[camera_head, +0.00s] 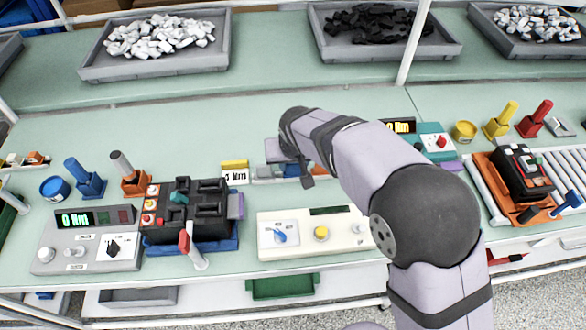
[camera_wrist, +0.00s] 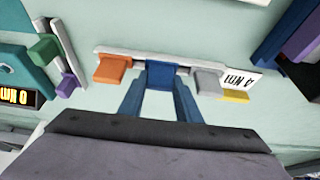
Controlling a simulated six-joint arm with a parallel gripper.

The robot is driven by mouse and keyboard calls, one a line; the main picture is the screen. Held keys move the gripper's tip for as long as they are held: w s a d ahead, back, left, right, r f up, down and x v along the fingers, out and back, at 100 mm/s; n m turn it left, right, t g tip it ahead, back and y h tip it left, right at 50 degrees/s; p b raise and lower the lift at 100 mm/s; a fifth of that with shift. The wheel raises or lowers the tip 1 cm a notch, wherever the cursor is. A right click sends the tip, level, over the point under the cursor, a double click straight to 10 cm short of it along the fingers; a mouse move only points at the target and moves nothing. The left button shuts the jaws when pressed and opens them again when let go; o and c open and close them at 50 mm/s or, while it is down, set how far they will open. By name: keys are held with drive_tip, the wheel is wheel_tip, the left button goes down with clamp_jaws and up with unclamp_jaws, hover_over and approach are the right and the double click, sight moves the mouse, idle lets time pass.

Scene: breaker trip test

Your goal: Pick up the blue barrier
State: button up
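The blue barrier (camera_wrist: 162,75) is a small blue block on a pale rail (camera_wrist: 140,53), between an orange block (camera_wrist: 112,68) and a grey block (camera_wrist: 206,81) in the wrist view. In the head view the barrier (camera_head: 291,170) shows only partly beside my wrist. My gripper (camera_wrist: 160,88) is open, with one blue finger toward each side of the barrier's near end. I cannot tell whether the fingers touch it. In the head view my fingers are mostly hidden by my arm.
A yellow-and-white label block (camera_head: 235,172) stands at the rail's left end. A black breaker on a blue base (camera_head: 190,215) and a cream panel (camera_head: 300,236) stand nearby. A teal tester (camera_head: 436,144) stands to the right. The bench behind the rail is clear.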

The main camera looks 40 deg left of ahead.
drive_tip(key=shift+c, duration=0.3)
wheel_tip(320, 180, up, 10)
drive_tip(key=shift+f+b, duration=0.1)
drive_tip(key=shift+b, duration=0.75)
drive_tip(key=shift+s+a+r, duration=0.1)
drive_tip(key=shift+s+r, duration=0.05)
drive_tip(key=shift+r, duration=0.15)
drive_tip(key=s+a+r+p, duration=0.4)
drive_tip(key=s+p, duration=0.4)
drive_tip(key=s, duration=0.1)
drive_tip(key=s+a+r+p, duration=0.4)
drive_tip(key=s+p, duration=0.5)
drive_tip(key=s, duration=0.1)
drive_tip(key=shift+r, duration=0.4)
